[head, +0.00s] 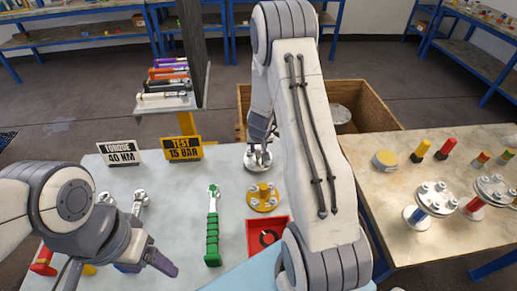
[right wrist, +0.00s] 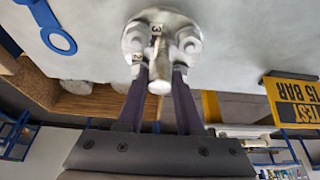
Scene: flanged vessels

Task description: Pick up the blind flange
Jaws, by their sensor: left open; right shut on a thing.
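The blind flange, a grey metal disc with nuts around a central stem, is at the far edge of the near table in the head view (head: 258,162). It also shows in the right wrist view (right wrist: 162,24), with the numbers 3 and 2 on it. My right gripper (right wrist: 158,84) is shut on its stem, one dark finger on each side. In the head view the right gripper (head: 262,134) is partly hidden by my arm. I cannot tell whether the disc touches the table. My left gripper (head: 152,262) is open and empty at the lower left.
A yellow flange (head: 263,198), a red tray (head: 254,245) with a black ring and a green wrench (head: 212,225) lie nearby. Signs (head: 184,148) stand at the back edge. A wooden crate (head: 378,109) is beyond. The right table (head: 375,215) holds flanged vessels (head: 434,199) and several coloured cylinders.

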